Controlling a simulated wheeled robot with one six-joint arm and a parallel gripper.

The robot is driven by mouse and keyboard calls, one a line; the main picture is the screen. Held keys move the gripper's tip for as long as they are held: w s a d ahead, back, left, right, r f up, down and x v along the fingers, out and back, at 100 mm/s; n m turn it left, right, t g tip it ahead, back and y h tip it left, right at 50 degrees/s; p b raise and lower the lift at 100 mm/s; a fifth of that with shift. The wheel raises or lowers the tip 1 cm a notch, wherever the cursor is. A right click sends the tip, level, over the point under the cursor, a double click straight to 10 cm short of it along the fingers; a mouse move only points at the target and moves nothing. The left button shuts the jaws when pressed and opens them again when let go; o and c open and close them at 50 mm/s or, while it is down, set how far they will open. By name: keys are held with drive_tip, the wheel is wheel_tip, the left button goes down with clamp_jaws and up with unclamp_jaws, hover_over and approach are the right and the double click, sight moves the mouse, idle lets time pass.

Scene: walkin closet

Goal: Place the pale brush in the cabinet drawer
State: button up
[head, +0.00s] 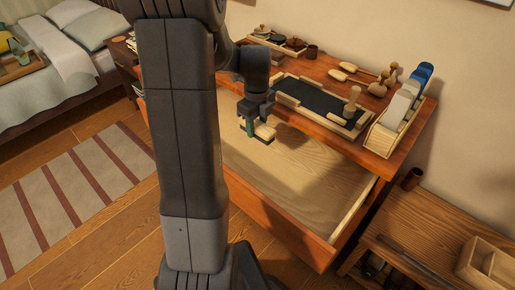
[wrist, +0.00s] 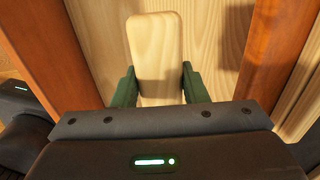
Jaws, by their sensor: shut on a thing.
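My gripper (wrist: 157,86) is shut on the pale brush (wrist: 155,45), a light wooden piece held between its green fingers in the wrist view. In the head view my gripper (head: 254,128) holds the pale brush (head: 264,132) above the open cabinet drawer (head: 300,178). The drawer is pulled out, with a pale wooden floor and reddish wooden walls. Its floor looks empty where it shows. The brush appears apart from the drawer floor. My arm hides the drawer's left part in the head view.
The cabinet top (head: 325,71) carries a dark tray (head: 318,101) with a wooden-handled tool, more pale brushes (head: 352,70) and a wooden rack (head: 395,125). A low wooden bench (head: 425,225) stands at right with a box (head: 488,262). A bed (head: 60,60) stands at far left.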

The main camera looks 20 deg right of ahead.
sight(257, 156)
drive_tip(key=shift+w+d+f, duration=0.1)
drive_tip(key=shift+f, duration=0.4)
wheel_tip(257, 156, down, 9)
drive_tip(key=shift+f+b, duration=0.2)
drive_tip(key=shift+b, duration=0.3)
drive_tip(key=shift+f, duration=0.2)
drive_tip(key=o, duration=1)
drive_tip(key=shift+r, duration=0.1)
wheel_tip(257, 156, up, 12)
drive_tip(key=shift+r+p, duration=0.15)
drive_tip(key=shift+p, duration=0.5)
